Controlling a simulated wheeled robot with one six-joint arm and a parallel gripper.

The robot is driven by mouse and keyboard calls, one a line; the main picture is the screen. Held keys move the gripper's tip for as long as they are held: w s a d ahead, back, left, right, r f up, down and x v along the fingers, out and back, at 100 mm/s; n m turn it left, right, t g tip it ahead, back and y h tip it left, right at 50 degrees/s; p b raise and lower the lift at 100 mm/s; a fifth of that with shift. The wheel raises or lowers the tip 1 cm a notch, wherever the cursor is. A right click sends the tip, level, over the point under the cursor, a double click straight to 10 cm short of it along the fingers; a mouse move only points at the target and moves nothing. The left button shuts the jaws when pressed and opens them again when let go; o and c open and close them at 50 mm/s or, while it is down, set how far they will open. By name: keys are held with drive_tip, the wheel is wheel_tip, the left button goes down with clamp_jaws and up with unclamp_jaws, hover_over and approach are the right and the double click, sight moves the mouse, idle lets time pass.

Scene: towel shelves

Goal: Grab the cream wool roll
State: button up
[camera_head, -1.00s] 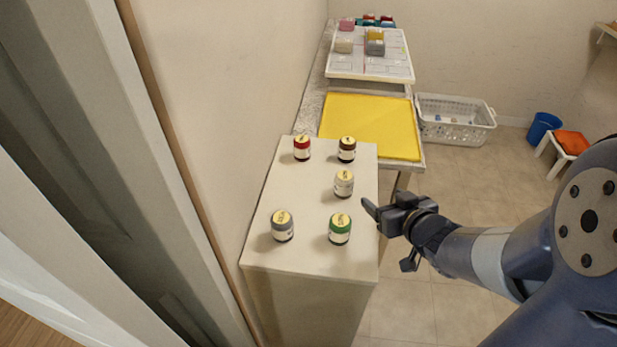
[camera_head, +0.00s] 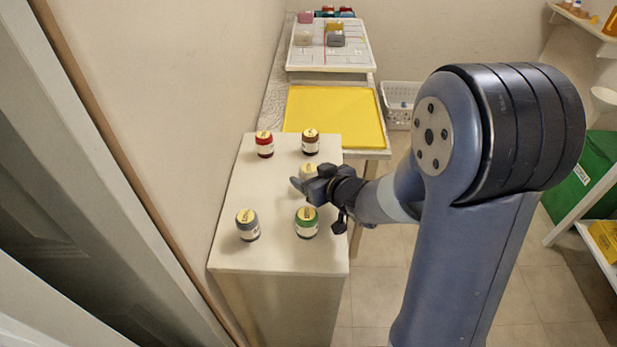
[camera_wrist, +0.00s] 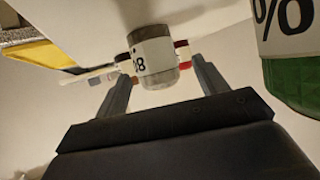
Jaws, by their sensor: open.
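The cream wool roll (camera_head: 308,170) stands upright on the white cabinet top, partly hidden behind my gripper (camera_head: 303,186) in the head view. In the wrist view the cream roll (camera_wrist: 154,56), with a white label band, shows between and beyond the fingertips of my open gripper (camera_wrist: 161,72). Whether the fingers reach around it cannot be told. The gripper holds nothing.
A green roll (camera_head: 306,222) stands close to my gripper on the near side. Grey (camera_head: 247,224), red (camera_head: 264,144) and brown (camera_head: 310,141) rolls stand around on the cabinet top (camera_head: 285,255). A yellow mat (camera_head: 340,112) lies behind.

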sight(305, 171)
drive_tip(key=x, duration=0.4)
drive_tip(key=shift+w, duration=0.2)
drive_tip(key=shift+c, duration=0.5)
drive_tip(key=c, duration=1)
